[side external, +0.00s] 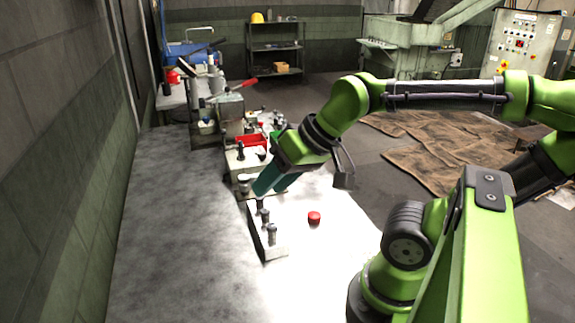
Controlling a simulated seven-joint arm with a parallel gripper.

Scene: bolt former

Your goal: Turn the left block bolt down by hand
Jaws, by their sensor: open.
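My gripper (268,186) is open, its teal fingers tilted down and to the left. It hangs just above a low pale block (256,243) at the near edge of the bright bench. Upright dark bolts stand on this block: a near bolt (272,234) and a bolt farther back (264,215) close under the fingertips. Another stands behind them, partly hidden by the fingers. I cannot tell whether the fingers touch any bolt, nor which one is the left block bolt. More bolts (240,150) stand on a second pale block farther back.
A red round button (314,217) sits on the bright bench to the right of the block. A red tray (251,141) and a vise-like machine (229,112) lie behind. A grey wall borders the left. The grey bench top (165,210) on the left is clear.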

